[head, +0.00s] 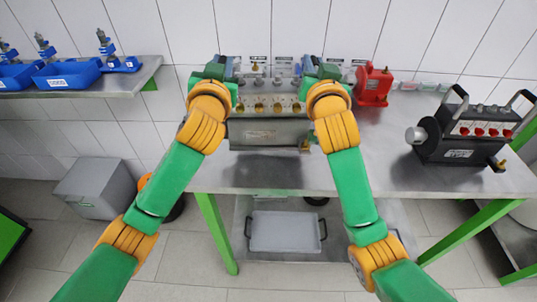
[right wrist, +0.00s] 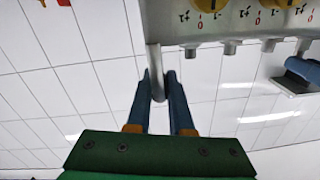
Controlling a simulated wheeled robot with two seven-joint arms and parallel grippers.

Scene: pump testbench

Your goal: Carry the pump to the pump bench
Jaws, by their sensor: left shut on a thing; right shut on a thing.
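The pump (head: 270,133), a grey box with a row of yellow knobs on top, is between my two arms at the steel pump bench (head: 360,170). A dark patch shows on the bench top below it; I cannot tell whether it touches the bench. My left gripper (head: 228,70) is shut on its left side, where the arm hides the handle. My right gripper (head: 314,70) is shut on its right handle. In the right wrist view, the fingers (right wrist: 158,88) close around the metal handle bar (right wrist: 155,60), with the pump's knobbed face (right wrist: 225,25) above.
A red device (head: 372,86) stands just right of the pump. A dark unit with red knobs and two handles (head: 460,150) sits at the bench's right. A shelf (head: 140,75) with blue bins is at the left. A grey bin (head: 90,187) and a tray (head: 285,232) are lower down.

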